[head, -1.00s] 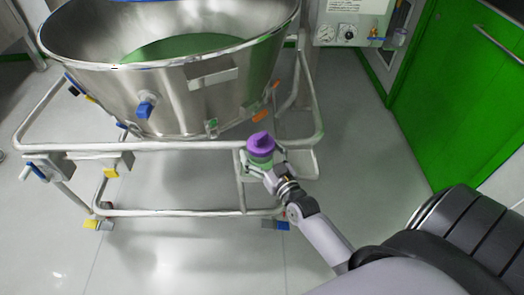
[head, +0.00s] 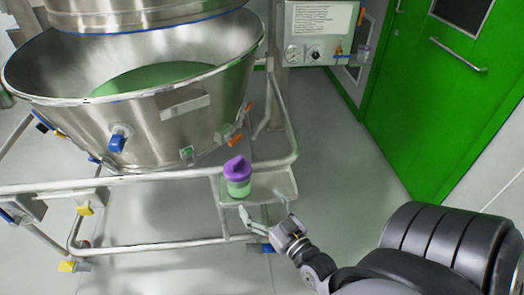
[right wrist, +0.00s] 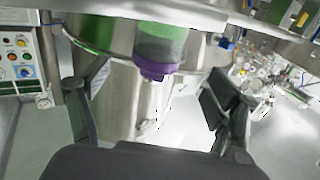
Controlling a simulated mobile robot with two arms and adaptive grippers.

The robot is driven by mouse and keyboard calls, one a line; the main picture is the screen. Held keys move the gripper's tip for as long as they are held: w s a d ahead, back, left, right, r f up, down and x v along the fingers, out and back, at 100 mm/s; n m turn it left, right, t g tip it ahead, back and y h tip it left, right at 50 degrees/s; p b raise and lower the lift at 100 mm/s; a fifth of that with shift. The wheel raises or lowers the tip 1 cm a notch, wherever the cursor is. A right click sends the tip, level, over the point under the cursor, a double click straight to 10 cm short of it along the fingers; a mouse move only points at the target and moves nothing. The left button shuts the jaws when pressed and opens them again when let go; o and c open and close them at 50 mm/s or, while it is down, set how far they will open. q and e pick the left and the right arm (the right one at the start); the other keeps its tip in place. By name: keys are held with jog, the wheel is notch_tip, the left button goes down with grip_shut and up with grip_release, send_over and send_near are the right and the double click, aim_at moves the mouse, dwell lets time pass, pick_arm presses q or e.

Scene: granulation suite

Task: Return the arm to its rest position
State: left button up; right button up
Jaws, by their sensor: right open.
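A jar with a purple lid and green contents (head: 238,186) stands upright on a small metal shelf (head: 275,186) on the cart's frame. My right gripper (head: 265,215) is open and empty, just below and in front of the shelf in the head view, apart from the jar. In the right wrist view the jar (right wrist: 160,48) appears upside down, beyond and between the spread fingers of my right gripper (right wrist: 155,85). My left gripper is not in view.
A large steel bowl (head: 140,110) holding green material sits on a tubular cart frame (head: 140,183). A control panel (head: 318,50) hangs behind it, and a green door (head: 430,95) is at the right. Pale floor (head: 345,170) is clear between cart and door.

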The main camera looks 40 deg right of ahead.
dwell(0.4)
jog(key=s+a+f+n+g+y+p, duration=0.15)
jog(key=s+f+g, duration=0.25)
jog(key=f, duration=0.9)
jog(key=s+a+f+g+p, duration=0.1)
jog(key=s+a+f+g, duration=0.25)
jog(key=f, duration=0.95)
jog(key=s+f+g, duration=0.3)
jog(key=s+f, duration=0.2)
jog(key=s, duration=0.3)
jog(key=s+a+f+n+g+p, duration=0.1)
jog(key=s+f+g, duration=0.2)
jog(key=s, duration=0.6)
jog(key=s+f+g+p, duration=0.1)
jog(key=s+f+g, duration=0.2)
jog(key=s+f, duration=0.5)
jog(key=shift+s+a+n, duration=0.2)
jog(key=shift+a+n, duration=0.15)
